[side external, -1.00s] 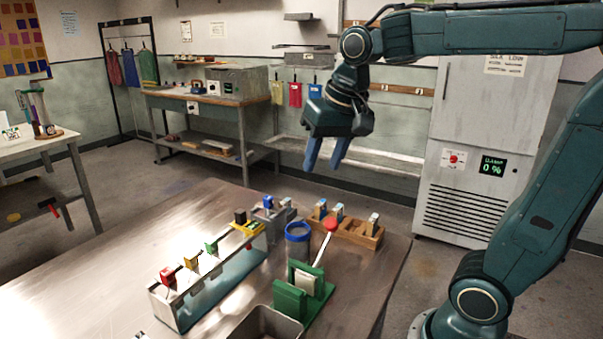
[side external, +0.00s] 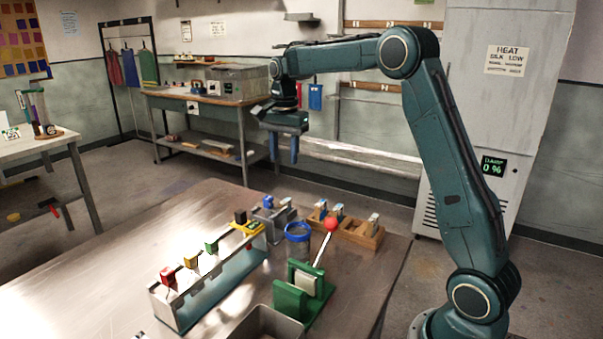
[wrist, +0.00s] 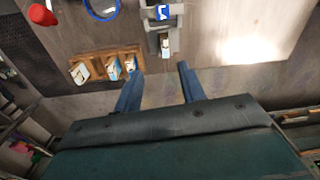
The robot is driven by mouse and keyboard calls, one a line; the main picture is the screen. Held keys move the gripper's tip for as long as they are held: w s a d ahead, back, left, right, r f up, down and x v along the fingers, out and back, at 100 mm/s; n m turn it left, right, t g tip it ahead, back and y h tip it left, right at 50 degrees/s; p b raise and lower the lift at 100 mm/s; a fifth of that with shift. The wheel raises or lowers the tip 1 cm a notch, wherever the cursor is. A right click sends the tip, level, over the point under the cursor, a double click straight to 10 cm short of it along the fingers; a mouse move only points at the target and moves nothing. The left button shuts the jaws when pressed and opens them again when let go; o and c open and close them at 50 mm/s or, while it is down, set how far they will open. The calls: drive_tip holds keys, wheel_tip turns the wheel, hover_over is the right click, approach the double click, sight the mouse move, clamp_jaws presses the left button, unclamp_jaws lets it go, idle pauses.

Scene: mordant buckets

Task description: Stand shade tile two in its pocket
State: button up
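A wooden rack (side external: 358,239) at the table's far right edge holds three small upright tiles (side external: 338,211). The rack also shows at left in the wrist view (wrist: 105,55). I cannot tell which tile is number two. A grey block (side external: 284,226) stands left of the rack, with small pieces on it, one blue (side external: 268,202). The block also shows at top centre in the wrist view (wrist: 151,43). My gripper (side external: 284,160) is open and empty, pointing down, above and beyond the grey block. Its spread fingers also show in the wrist view (wrist: 160,69).
A blue-rimmed cup (side external: 298,251) stands in front of the rack. A green stand (side external: 303,292) and a red-knobbed lever (side external: 331,224) are nearby. A long trough (side external: 205,283) with coloured clips runs leftward. A metal tub (side external: 263,325) is at front. The table's left is clear.

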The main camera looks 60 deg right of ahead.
drive_tip(key=shift+w+d+f+m, duration=0.6)
drive_tip(key=shift+w+d+f, duration=0.15)
drive_tip(key=shift+d+f, duration=0.25)
drive_tip(key=shift+f, duration=0.1)
hover_over(285, 201)
drive_tip(key=shift+f, duration=4.2)
drive_tip(key=shift+f, duration=2.6)
clamp_jaws()
